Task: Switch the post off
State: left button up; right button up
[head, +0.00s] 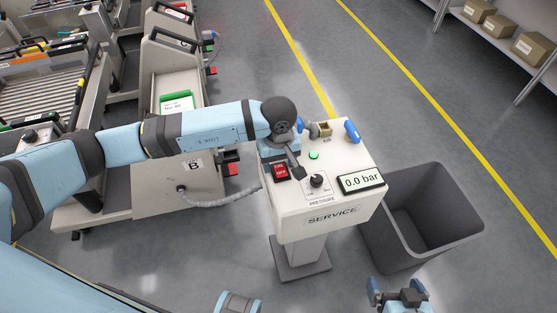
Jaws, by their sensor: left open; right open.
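The service post (283,222) is a cream box on a grey pedestal, labelled SERVICE. On its top are a red switch (281,172), a green lamp (313,155), a black pressure knob (317,180) and a display (361,181) reading 0.0 bar. My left gripper (295,170) is over the post's left side, pointing down beside the red switch. Its dark fingers are close to the switch; I cannot tell if they touch it. My wrist hides the post's back left corner. My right gripper (399,293) is open and empty at the bottom edge, in front of the bin.
A grey open bin (424,255) stands right of the post. Feeder trolleys (160,202) stand at the left, one marked B, with a grey hose (222,200) toward the post. Blue-handled couplings (352,131) are at the post's back. Shelves with boxes (532,48) are far right.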

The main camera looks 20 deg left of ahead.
jog(key=shift+r, duration=0.1)
pick_arm(q)
jog(key=c, duration=0.9)
jog(key=shift+s+f+t+y+b, duration=0.15)
jog(key=shift+t+y+b, duration=0.35)
jog(key=shift+b, duration=0.45)
jog(key=shift+d+t+b, duration=0.15)
jog(key=shift+t+b, duration=0.45)
jog(key=shift+s+t+y+b, duration=0.1)
jog(key=shift+t+y+b, duration=0.2)
jog(key=shift+y+b, duration=0.2)
jog(key=shift+d+r+t, duration=0.1)
jog(key=shift+r+t, duration=0.1)
jog(key=shift+t, duration=0.1)
jog(key=shift+s+r+y, duration=0.1)
jog(key=shift+r+y, duration=0.1)
jog(key=shift+y, duration=0.1)
jog(key=o, duration=0.9)
pick_arm(e)
jog(key=shift+w+a+f+t, duration=0.1)
jog(key=shift+f+t, duration=0.05)
jog(key=shift+f, duration=0.35)
jog(key=shift+a+f+t, duration=0.1)
jog(key=shift+f+t, duration=0.05)
jog(key=shift+f, duration=0.3)
